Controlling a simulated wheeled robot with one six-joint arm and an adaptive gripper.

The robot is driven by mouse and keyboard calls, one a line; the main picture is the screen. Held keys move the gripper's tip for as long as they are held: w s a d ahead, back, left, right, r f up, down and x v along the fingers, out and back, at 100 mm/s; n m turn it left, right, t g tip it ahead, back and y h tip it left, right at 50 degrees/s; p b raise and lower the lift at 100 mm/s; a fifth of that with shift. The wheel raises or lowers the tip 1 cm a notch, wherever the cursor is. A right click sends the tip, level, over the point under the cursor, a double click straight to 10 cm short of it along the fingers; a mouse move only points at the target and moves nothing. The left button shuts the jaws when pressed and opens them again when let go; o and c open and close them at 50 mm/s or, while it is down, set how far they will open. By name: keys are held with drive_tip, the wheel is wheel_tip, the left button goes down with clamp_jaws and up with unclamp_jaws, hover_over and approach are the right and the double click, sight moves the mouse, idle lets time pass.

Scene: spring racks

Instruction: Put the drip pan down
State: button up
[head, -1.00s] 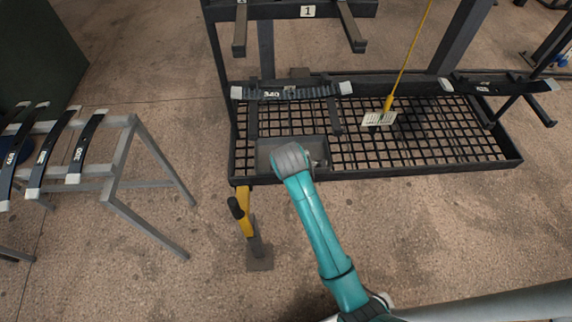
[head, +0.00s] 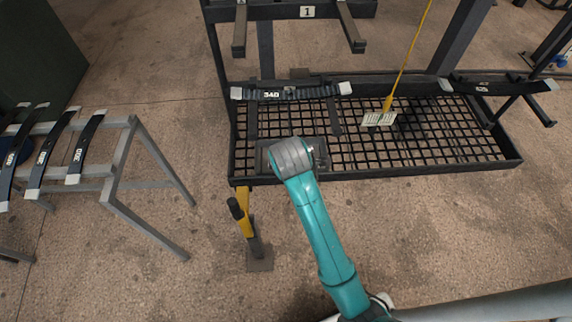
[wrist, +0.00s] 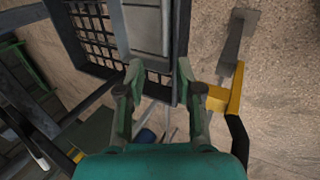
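The drip pan (wrist: 146,38) is a shallow grey tray. In the wrist view it lies over the black grid at the rack's corner, beyond the fingertips. In the head view the pan (head: 263,158) sits at the grid's front left, largely covered by my wrist. My gripper (wrist: 160,70) has its two fingers spread apart, with the pan's near end and the rack's rim showing between and beyond them. I see nothing clamped between the fingers. Any contact with the pan is unclear. The fingers are hidden in the head view.
The black grid tray (head: 430,140) of the rack extends to the right. A yellow-handled post (head: 245,215) stands by its front left corner. A black leaf spring (head: 290,92) hangs over the back. A grey stand (head: 125,165) with springs is at left. A tag (head: 379,119) hangs on a yellow cord.

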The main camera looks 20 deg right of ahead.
drive_tip(key=shift+v, duration=2.3)
drive_tip(key=s+d+f+m+t+y, duration=0.1)
drive_tip(key=s+f+m+t, duration=0.15)
drive_tip(key=s+f, duration=0.4)
drive_tip(key=s+d+f+m+t, duration=0.1)
drive_tip(key=s+f+m+t, duration=0.15)
drive_tip(key=s, duration=0.75)
drive_tip(key=s+r+m+t, duration=0.2)
drive_tip(key=s+r+m, duration=0.2)
drive_tip(key=s, duration=0.6)
drive_tip(key=s+r+m+t, duration=0.2)
drive_tip(key=s+r+m, duration=0.3)
drive_tip(key=s+r, duration=0.3)
drive_tip(key=s, duration=0.3)
drive_tip(key=shift+y, duration=0.4)
drive_tip(key=shift+a, duration=0.1)
